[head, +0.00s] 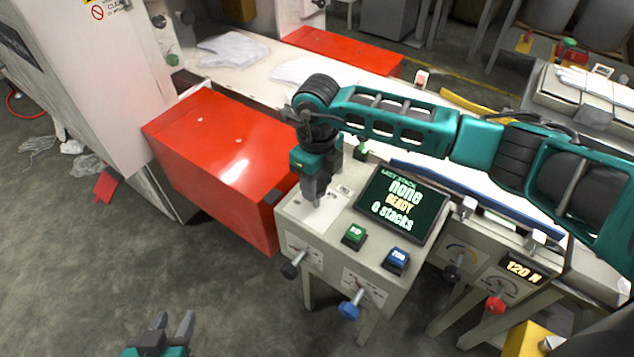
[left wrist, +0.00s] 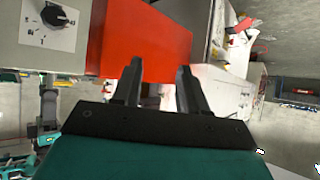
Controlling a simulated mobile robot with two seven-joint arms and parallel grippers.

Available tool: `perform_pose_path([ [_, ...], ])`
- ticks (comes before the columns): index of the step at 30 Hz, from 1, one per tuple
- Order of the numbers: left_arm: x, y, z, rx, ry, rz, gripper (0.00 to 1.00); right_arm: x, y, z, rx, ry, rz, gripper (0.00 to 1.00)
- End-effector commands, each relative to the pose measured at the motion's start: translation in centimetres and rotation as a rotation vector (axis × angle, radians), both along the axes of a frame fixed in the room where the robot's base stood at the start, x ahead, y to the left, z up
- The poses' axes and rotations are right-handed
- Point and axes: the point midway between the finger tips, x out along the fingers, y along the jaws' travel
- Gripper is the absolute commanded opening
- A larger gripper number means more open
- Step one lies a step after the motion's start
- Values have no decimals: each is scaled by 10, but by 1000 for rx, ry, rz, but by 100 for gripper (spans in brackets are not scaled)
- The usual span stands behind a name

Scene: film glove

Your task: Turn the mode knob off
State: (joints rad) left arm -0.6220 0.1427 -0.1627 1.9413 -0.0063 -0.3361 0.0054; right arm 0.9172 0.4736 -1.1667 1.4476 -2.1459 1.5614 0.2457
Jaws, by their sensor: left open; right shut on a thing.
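The grey console (head: 345,262) stands in the middle of the head view. My right gripper (head: 315,203) points down at the white marked plate (head: 328,213) on its top left. It is shut on what looks like the mode knob, which its fingers hide. The knob's setting cannot be read. The console's screen (head: 401,203) reads "none", "READY" and "0 stacks". My left gripper (head: 172,322) is open and empty, low over the floor in front of the console. It also shows in the left wrist view (left wrist: 158,85), with nothing between its fingers.
A black knob (head: 292,268) and a blue knob (head: 349,307) stick out of the console's front. A green button (head: 354,235) and a blue button (head: 396,259) sit below the screen. A red box (head: 215,160) is close on the left. The floor at lower left is clear.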

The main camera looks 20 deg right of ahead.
Motion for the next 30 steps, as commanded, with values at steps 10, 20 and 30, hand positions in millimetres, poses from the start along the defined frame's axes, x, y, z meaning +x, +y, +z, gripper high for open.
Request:
perform_pose_path([
  [10, -3, 0, -32, 0, 6, 0, 43, 1, -1, -3, -1, -3, 327, 14],
  [20, -4, -4, -54, -7, 21, -5, 43, 2, -1, -2, -1, -3, 613, 14],
  [30, 8, -13, -49, -26, -2, -17, 43, 2, 0, -1, 1, -2, 797, 14],
])
